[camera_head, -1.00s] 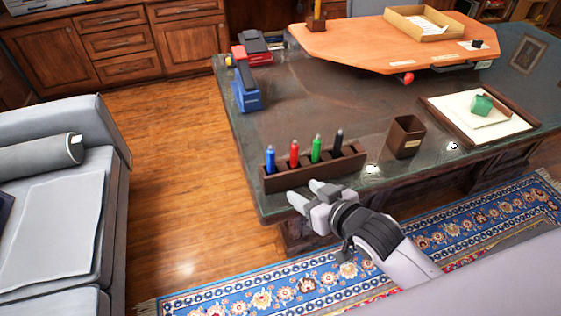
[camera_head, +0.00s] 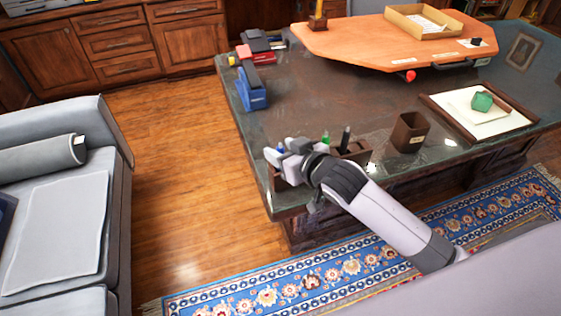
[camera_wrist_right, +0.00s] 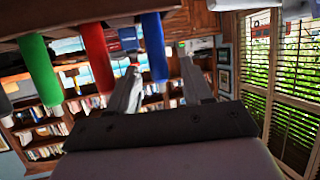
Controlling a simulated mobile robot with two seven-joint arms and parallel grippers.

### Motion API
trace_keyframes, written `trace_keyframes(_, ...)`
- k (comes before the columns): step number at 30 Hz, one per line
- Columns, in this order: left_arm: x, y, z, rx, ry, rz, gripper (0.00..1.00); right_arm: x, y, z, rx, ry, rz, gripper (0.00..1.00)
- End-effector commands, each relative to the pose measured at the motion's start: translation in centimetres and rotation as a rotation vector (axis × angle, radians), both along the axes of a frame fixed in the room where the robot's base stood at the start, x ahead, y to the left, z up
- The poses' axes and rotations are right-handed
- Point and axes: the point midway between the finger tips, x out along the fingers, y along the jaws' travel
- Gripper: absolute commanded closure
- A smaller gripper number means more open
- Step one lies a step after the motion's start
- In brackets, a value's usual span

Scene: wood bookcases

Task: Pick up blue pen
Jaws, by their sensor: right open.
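The blue pen (camera_head: 280,149) stands upright in the dark wooden pen holder (camera_head: 357,157) at the near left corner of the desk. Only a bit of it shows between the fingers of my right gripper (camera_head: 284,151) in the head view. In the right wrist view, which looks upside down, the blue pen (camera_wrist_right: 155,48) hangs between the two fingertips of my open right gripper (camera_wrist_right: 161,72). I cannot tell whether a finger touches it. My left gripper is out of view.
The green pen (camera_head: 325,138) and black pen (camera_head: 345,139) stand in the same holder. The red pen (camera_wrist_right: 97,58) is next to the blue one, hidden in the head view. A brown cup (camera_head: 409,132) stands to the right.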

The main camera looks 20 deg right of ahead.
Motion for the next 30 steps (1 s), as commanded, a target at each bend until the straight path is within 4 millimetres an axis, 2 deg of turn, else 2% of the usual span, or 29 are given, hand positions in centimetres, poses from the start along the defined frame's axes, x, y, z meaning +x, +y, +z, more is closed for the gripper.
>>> trace_keyframes(4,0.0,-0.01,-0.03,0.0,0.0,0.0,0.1,0.91,0.31,-0.4,0.0,0.0,0.0,0.5)
trace_keyframes(12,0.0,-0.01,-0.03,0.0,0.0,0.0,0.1,1.06,0.36,-0.49,-0.001,0.0,0.001,0.5)
trace_keyframes(13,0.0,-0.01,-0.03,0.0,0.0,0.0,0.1,1.06,0.36,-0.49,-0.001,0.0,0.0,0.56)
trace_keyframes(17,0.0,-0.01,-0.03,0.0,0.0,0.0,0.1,1.04,0.35,-0.49,-0.001,0.0,0.0,0.99)
trace_keyframes(30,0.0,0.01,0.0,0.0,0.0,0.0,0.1,1.05,0.33,-0.25,-0.001,-0.001,0.0,1.0)
